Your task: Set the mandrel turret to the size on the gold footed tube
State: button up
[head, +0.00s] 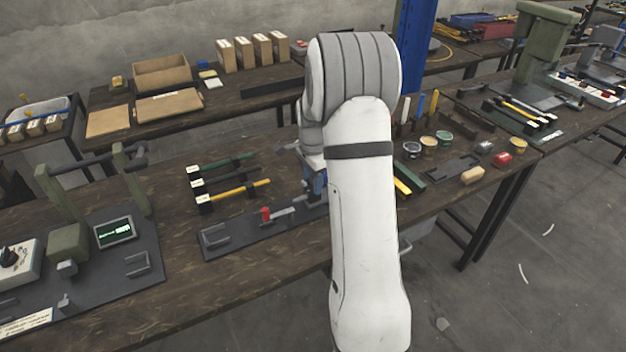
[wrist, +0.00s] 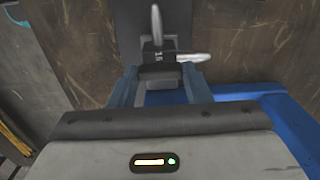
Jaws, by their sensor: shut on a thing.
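In the wrist view my gripper (wrist: 160,88) has its two blue-grey fingers on either side of a dark block, the hub of the mandrel turret (wrist: 158,56), and is shut on it. Two pale metal mandrels stick out of the hub, one up and one to the right. A small pale mark on the hub is too small to read. A gold tube (head: 240,193) with a white tag lies nearest in a row of three tubes in the head view; the tag's size is not legible.
A dark mat (head: 225,240) with a bracket and a red-handled part lies left of my arm. A press with a small screen (head: 115,231) stands further left. A blue column (head: 412,50) rises behind.

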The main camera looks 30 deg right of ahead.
dwell(0.6)
jog(key=o, duration=1)
notch_tip(320, 180, up, 7)
jog(key=shift+r, duration=0.45)
